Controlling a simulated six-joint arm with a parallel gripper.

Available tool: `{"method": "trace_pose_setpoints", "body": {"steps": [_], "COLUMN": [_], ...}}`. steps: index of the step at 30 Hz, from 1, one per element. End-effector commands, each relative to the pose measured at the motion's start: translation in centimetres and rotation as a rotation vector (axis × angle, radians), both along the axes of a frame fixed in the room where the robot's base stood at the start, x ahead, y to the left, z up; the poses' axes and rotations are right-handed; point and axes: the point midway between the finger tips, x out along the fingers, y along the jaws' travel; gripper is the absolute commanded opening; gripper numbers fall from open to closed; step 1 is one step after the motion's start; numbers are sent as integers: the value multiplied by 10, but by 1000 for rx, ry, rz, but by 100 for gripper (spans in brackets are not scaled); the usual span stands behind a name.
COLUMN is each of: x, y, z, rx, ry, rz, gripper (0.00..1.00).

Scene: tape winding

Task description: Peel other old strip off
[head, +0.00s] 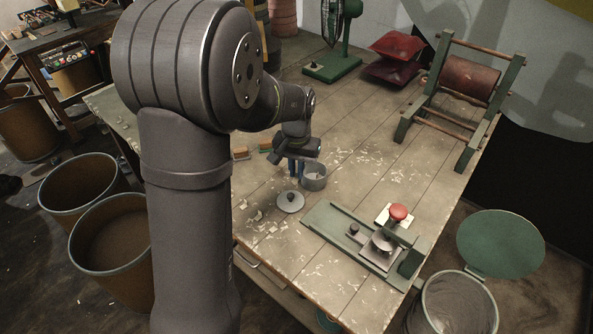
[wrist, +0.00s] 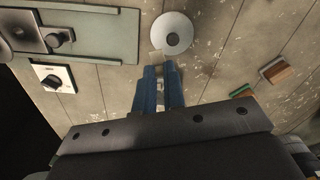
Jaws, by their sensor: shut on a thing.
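My gripper (head: 295,168) has blue fingers and hangs over the middle of the bench, beside a grey pot (head: 314,177). In the wrist view the fingers (wrist: 158,76) are close together. A small pale strip piece (wrist: 156,59) shows at their tips; I cannot make out its full shape. A round pale lid with a dark knob (head: 290,201) lies on the bench, and it also shows in the wrist view (wrist: 172,33) just beyond the fingertips. The pot is hidden in the wrist view.
A green roller frame (head: 468,80) stands behind. Small brushes (head: 265,146) lie left of the gripper. Pale scraps litter the boards. An open bin (head: 455,304) stands off the bench.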

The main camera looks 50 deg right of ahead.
Motion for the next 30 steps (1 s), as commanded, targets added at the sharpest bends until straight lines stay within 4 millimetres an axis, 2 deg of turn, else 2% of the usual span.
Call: {"method": "trace_pose_setpoints", "body": {"steps": [15,25,30], "x": [0,0,4], "y": [0,0,-18], "z": [15,16,14], "rx": [0,1,2], "ry": [0,0,1], "rz": [0,0,-1], "gripper": [0,0,0]}}
